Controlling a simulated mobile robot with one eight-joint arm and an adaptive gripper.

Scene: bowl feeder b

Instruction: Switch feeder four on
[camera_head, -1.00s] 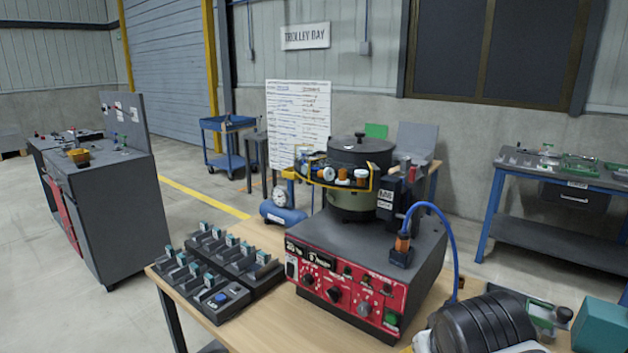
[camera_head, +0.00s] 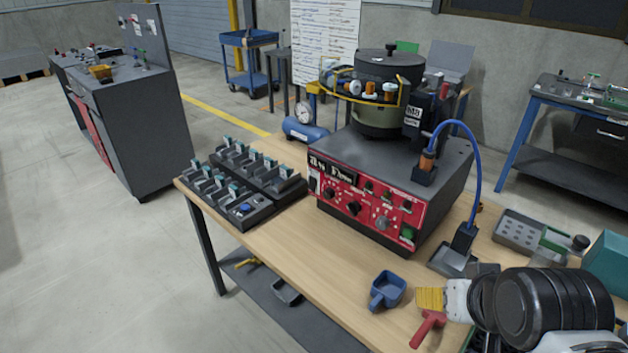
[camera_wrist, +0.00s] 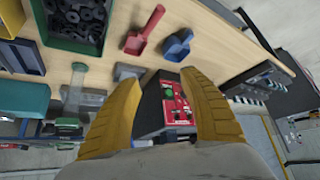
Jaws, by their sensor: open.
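The bowl feeder (camera_head: 390,108) stands on a grey base with a red control panel (camera_head: 365,205) on the wooden bench. The panel carries knobs, small switches, a rocker at its left end and a green button (camera_head: 407,232) at its lower right. Labels are too small to read. The panel also shows in the wrist view (camera_wrist: 178,102), between the fingers. My gripper (camera_head: 430,298) is at the bench's front right, apart from the panel. In the wrist view my gripper (camera_wrist: 163,85) has its yellow fingers spread, with nothing between them.
A blue scoop (camera_head: 387,290) and a red scoop (camera_head: 428,328) lie near my gripper. Black racks (camera_head: 240,180) with several small switch-like parts sit left of the feeder. A blue cable (camera_head: 475,165) arches at its right.

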